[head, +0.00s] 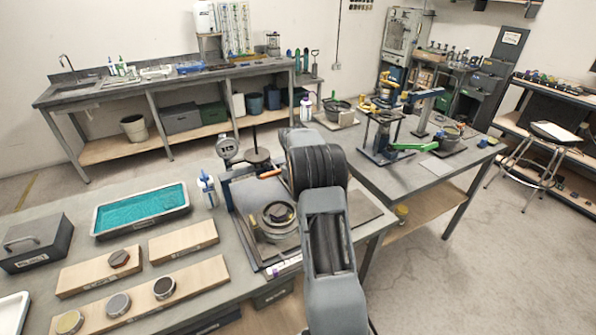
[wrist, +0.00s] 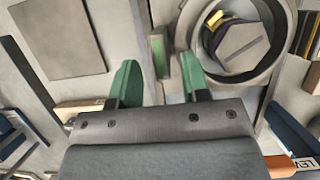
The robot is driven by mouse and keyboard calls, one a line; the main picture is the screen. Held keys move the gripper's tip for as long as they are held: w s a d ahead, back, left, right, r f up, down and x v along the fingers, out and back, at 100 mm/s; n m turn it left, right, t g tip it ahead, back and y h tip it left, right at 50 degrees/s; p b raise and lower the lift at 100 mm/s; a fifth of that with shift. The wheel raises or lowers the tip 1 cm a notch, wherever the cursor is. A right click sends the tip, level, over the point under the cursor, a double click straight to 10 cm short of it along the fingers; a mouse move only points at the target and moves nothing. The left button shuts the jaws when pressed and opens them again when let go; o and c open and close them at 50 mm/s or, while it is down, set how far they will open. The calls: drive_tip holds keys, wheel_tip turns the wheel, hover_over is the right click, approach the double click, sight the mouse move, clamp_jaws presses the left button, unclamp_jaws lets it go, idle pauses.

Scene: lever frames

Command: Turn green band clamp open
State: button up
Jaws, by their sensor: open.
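The green band clamp seems to be the short green strip (wrist: 160,56) in a pale holder, beside a grey metal ring (wrist: 216,70) in the wrist view. My gripper (wrist: 157,64) has two green fingers, open and empty. One finger appears on each side of the green strip, with gaps showing. I cannot tell how far above the strip the fingertips are. The ring holds a grey hexagonal piece (wrist: 242,47) with a small yellow part. In the head view my arm hides the gripper and the green strip; a round fixture (head: 276,222) shows beside it.
The fixture stands in a blue-edged frame with an orange handle (head: 269,173). A second bench on the right holds a stand with a green lever (head: 415,147).

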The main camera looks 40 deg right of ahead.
drive_tip(key=v, duration=1.1)
drive_tip(key=shift+a, duration=0.1)
